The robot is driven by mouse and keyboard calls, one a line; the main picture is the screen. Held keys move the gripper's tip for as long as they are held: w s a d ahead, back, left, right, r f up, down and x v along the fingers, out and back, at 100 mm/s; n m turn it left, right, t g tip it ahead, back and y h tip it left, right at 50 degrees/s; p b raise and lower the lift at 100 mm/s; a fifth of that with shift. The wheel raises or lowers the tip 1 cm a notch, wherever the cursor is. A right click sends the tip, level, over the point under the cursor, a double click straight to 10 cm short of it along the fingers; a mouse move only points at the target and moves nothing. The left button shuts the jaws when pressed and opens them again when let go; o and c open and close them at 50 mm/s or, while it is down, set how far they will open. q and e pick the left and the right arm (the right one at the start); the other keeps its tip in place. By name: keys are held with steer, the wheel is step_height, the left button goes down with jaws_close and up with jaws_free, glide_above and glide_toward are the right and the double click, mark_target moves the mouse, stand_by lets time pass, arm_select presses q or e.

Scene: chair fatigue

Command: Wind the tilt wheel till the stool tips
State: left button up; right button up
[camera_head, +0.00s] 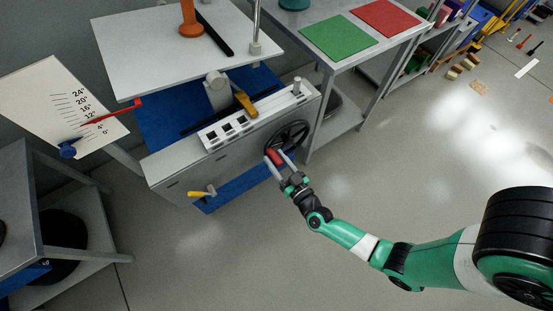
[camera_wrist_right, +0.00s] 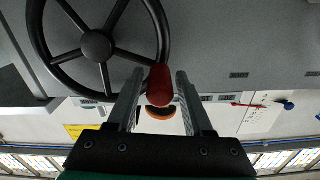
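The black spoked tilt wheel (camera_head: 300,130) is on the front of the grey tilt bench, and it fills the upper left of the wrist view (camera_wrist_right: 97,45). Its red handle (camera_wrist_right: 160,85) is between the two fingers of my right gripper (camera_wrist_right: 160,100). Narrow gaps show beside the handle, so the fingers look open around it. In the head view my right gripper (camera_head: 278,164) reaches the handle from below. An orange post with a flared foot (camera_head: 190,25), perhaps the stool, stands on the white tilt plate (camera_head: 150,50); its top is cut off. My left gripper is not in view.
A white degree scale (camera_head: 60,95) stands at the left; its red pointer (camera_head: 115,110) reaches the lower marks. A yellow lever (camera_head: 201,193) sticks out of the bench front. A table with green (camera_head: 338,37) and red (camera_head: 385,18) mats stands behind right.

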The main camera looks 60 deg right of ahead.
jaws_close()
stand_by(1.1)
